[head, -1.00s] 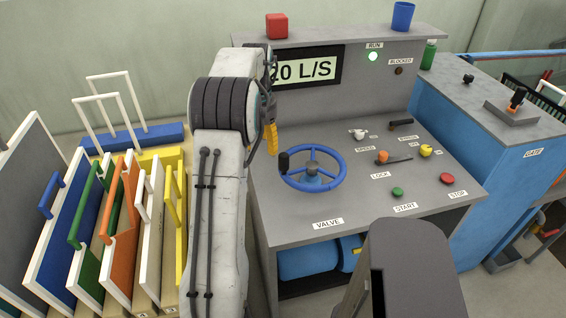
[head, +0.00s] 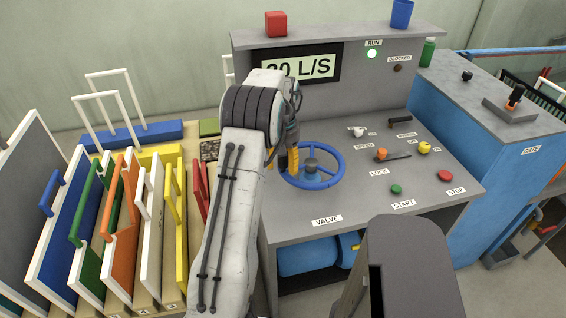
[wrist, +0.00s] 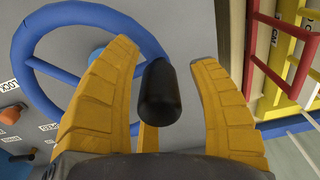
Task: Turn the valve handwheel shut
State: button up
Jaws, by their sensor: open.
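The blue valve handwheel (head: 335,178) lies on the sloped grey console top, above the VALVE label (head: 327,220). In the wrist view its blue rim (wrist: 50,22) fills the left side. Its black knob (wrist: 158,92) stands between the two yellow fingers of my gripper (wrist: 170,85). The fingers are open, one on each side of the knob, with a gap visible on the right; I cannot tell whether the left finger touches it.
The display (head: 300,68) reads about 20 L/S, partly covered by my arm. The green RUN lamp (head: 372,54) is lit. Levers and buttons, such as the red STOP button (head: 445,175), sit right of the wheel. Framed panels (head: 120,230) stand in a rack at left.

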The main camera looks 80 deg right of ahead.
jog(key=shift+o, duration=0.2)
jog(key=shift+f, duration=0.1)
grip_shut()
dwell(0.4)
